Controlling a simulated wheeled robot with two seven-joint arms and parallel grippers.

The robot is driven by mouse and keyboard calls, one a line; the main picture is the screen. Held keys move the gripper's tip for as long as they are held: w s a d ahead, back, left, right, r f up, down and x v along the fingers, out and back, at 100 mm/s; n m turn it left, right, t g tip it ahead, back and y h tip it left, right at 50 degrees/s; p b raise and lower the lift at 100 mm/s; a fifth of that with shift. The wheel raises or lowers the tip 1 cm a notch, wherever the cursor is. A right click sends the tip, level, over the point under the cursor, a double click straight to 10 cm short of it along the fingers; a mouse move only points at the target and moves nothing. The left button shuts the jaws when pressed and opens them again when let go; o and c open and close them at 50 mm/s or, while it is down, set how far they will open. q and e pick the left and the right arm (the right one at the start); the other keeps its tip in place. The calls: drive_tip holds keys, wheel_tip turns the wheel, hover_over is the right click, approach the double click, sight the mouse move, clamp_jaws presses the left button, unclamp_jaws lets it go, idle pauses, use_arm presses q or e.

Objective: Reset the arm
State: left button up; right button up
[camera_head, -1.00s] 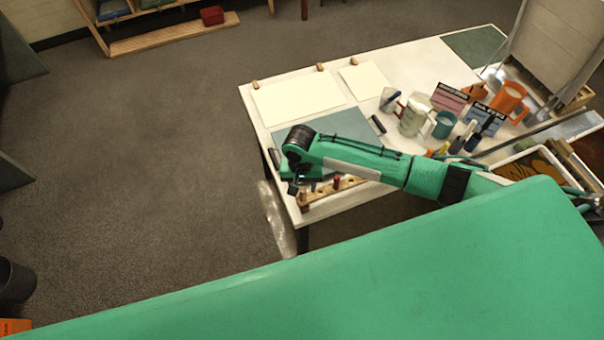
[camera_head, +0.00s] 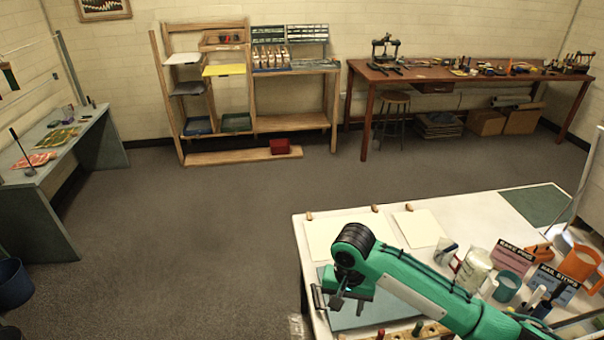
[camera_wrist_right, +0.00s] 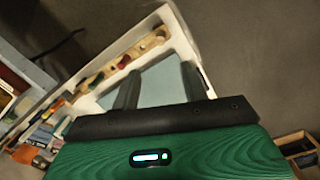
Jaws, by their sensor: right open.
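My right arm, green with black joints, reaches in from the lower right of the head view over the white table (camera_head: 471,211). Its gripper (camera_head: 341,297) hangs above the near left part of the table, over a grey-blue mat (camera_head: 372,312). In the right wrist view the two dark fingers of the gripper (camera_wrist_right: 158,82) stand apart with nothing between them, and the pale mat (camera_wrist_right: 160,84) shows beyond. My left gripper is not in view.
Pale sheets (camera_head: 335,238), a clear jug (camera_head: 475,268), an orange mug (camera_head: 578,263) and a teal cup (camera_head: 507,286) are on the table. A wooden shelf (camera_head: 290,122) and a brown workbench (camera_head: 450,75) stand at the back wall. The grey floor between is clear.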

drive_tip(key=s+a+f+n+t+y, duration=0.2)
drive_tip(key=s+a+f+n+y, duration=0.15)
drive_tip(key=s, duration=0.65)
drive_tip(key=s+d+n+t+h, duration=0.2)
drive_tip(key=s+d+h, duration=0.1)
drive_tip(key=s+d, duration=0.9)
wheel_tip(320, 180, down, 35)
drive_tip(key=s+g+b, duration=0.1)
drive_tip(key=s+b, duration=0.1)
use_arm(q)
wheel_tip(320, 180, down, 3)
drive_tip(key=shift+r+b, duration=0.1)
drive_tip(key=shift+b, duration=0.3)
use_arm(e)
drive_tip(key=s+d+f, duration=0.2)
drive_tip(key=s+f, duration=0.7)
drive_tip(key=s+d+f+g, duration=0.1)
drive_tip(key=s+f, duration=0.8)
drive_tip(key=f, duration=0.1)
drive_tip(key=shift+d+f+n, duration=0.2)
drive_tip(key=shift+d+n, duration=0.15)
drive_tip(key=shift+d, duration=0.05)
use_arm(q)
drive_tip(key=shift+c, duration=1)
use_arm(e)
drive_tip(key=shift+s, duration=0.1)
drive_tip(key=shift+c, duration=1)
drive_tip(key=shift+s, duration=0.15)
